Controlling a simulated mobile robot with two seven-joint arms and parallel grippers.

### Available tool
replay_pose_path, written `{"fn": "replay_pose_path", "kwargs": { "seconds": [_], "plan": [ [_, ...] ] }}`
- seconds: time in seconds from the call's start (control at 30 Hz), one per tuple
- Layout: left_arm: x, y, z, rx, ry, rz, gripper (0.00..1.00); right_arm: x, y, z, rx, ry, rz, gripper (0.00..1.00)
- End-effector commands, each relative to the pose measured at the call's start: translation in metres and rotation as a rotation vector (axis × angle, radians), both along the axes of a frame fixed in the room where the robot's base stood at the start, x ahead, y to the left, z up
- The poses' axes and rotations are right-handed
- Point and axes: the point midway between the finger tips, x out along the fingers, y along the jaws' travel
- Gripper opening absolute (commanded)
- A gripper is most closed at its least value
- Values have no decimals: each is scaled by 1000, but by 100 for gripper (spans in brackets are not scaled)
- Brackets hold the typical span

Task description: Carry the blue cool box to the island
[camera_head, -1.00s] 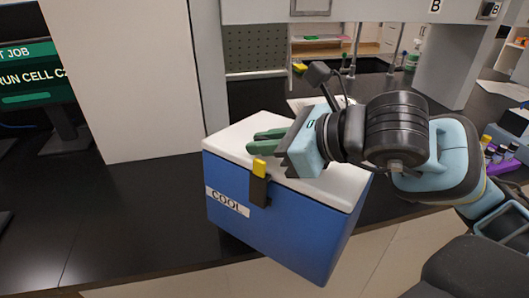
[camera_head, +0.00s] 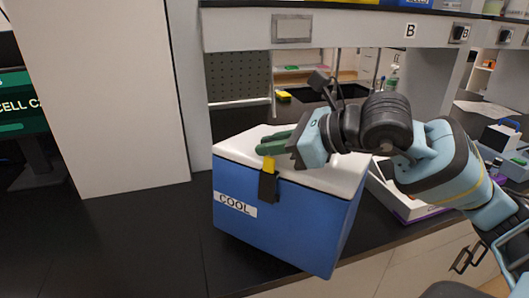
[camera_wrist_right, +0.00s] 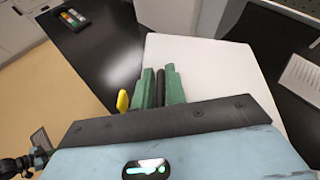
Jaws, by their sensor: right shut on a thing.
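The blue cool box (camera_head: 275,215) has a white lid, a COOL label and a black latch with a yellow tip on its front. In the head view it is over the dark counter (camera_head: 130,245), with its near lower corner at the counter's front edge. I cannot tell whether its bottom touches the counter. My right gripper (camera_head: 275,143), with green fingers, is shut on a dark handle bar over the lid. In the right wrist view, the bar shows between the fingers (camera_wrist_right: 161,75), above the white lid (camera_wrist_right: 225,75). My left gripper is not in view.
A tall white panel (camera_head: 95,100) stands at the left beside a dark monitor. An overhead shelf (camera_head: 300,30) spans the back. A white and purple tray (camera_head: 400,200) lies right of the box, with a rack (camera_head: 500,140) farther right. Bare counter lies left of the box.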

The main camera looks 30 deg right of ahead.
Motion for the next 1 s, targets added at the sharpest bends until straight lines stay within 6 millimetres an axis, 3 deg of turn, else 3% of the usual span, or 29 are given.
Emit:
{"fn": "replay_pose_path", "kwargs": {
  "seconds": [0.03, 0.33, 0.67, 1.0],
  "plan": [
    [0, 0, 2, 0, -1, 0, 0, 6, -9, 7, 1, -17, -4, 0],
    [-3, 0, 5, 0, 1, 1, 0, 30, -37, 4, 1, -20, -2, 0],
    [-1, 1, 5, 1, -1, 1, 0, 33, -40, 1, 0, -18, 1, 0],
    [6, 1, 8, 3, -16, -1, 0, 33, -40, -29, -2, -16, 0, 0]
  ]
}}
